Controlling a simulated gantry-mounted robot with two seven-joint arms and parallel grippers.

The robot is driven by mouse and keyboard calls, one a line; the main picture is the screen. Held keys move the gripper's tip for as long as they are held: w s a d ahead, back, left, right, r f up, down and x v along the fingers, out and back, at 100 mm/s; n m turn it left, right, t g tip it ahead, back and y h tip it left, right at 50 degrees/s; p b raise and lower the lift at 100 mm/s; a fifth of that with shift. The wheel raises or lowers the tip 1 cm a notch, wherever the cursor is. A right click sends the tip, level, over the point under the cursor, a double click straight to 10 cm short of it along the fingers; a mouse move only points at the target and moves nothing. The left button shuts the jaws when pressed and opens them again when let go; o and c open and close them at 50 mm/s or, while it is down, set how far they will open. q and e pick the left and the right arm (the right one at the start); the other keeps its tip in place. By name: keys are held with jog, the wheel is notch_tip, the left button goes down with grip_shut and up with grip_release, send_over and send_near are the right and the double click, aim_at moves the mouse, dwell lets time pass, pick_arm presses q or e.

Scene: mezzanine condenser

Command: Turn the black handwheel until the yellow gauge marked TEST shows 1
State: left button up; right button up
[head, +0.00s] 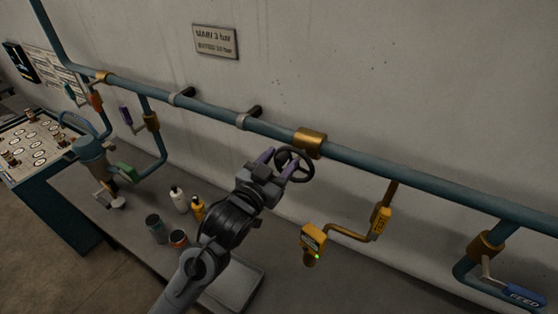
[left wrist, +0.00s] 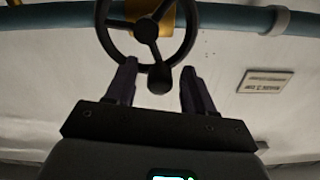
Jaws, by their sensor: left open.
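The black handwheel (head: 306,166) sits on a brass fitting (head: 310,142) of the long teal pipe. My left gripper (head: 279,163) is open at the near left side of the wheel. In the left wrist view the handwheel (left wrist: 147,30) is ahead, and its crank knob (left wrist: 159,79) lies between the two spread fingers (left wrist: 159,82), with no clear grip on it. A yellow gauge (head: 313,239) with a green light hangs on a yellow pipe below right; its reading is too small to tell. My right gripper is out of view.
A bench (head: 236,287) below holds a white bottle (head: 178,199), a yellow bottle (head: 198,208) and cans (head: 156,228). A blue FEED handle (head: 524,296) is at lower right. A wall sign (head: 215,41) hangs above the pipe. The wall behind the wheel is close.

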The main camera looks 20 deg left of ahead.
pick_arm(q)
grip_shut()
dwell(0.3)
